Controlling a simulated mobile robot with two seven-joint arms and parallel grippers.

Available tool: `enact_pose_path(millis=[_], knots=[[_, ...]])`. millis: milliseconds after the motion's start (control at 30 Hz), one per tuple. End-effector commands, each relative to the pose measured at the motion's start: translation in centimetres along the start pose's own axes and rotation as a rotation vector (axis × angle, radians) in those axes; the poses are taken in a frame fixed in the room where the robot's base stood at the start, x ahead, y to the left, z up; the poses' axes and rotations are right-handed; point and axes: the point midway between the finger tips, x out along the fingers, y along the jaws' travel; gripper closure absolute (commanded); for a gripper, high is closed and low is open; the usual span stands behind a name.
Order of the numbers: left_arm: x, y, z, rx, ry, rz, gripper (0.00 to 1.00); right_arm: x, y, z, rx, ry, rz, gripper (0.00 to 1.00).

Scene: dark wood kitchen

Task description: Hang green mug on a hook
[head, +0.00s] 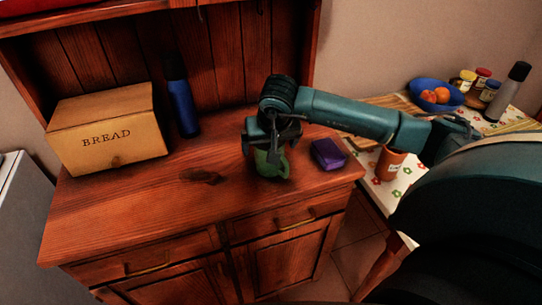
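The green mug (271,164) is upright at the dark wood cabinet top, right of its middle. My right gripper (268,146) comes from the right and points down at the mug, its fingers at the mug's upper part. They partly cover it, and I cannot tell whether they grip it or whether the mug touches the wood. A small dark hook-like shape (200,12) hangs at the shelf's underside at the top of the view. My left gripper is not in view.
On the cabinet top (130,215) stand a bread box (108,128), a blue bottle (183,105) and a purple box (328,154). The front left is clear. A side table at right holds an orange-brown cup (389,165), a blue fruit bowl (436,94) and several jars.

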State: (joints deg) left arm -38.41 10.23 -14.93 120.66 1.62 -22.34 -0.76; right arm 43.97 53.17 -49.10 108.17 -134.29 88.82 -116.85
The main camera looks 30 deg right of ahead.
Motion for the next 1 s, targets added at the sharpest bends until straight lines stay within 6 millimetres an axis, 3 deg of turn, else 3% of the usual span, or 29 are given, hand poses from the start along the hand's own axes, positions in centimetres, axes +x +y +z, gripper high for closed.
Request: enact_pose_path(millis=[233, 900, 1000], knots=[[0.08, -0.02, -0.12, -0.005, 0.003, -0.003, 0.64, 0.12, -0.01, -0.02, -0.001, 0.001, -0.001, 0.06], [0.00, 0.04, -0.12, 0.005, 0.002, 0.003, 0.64, 0.07, 0.00, -0.04, 0.000, 0.002, 0.000, 0.61], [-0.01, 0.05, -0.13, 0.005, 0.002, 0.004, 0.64, 0.00, -0.01, -0.13, 0.000, 0.004, -0.001, 0.63]])
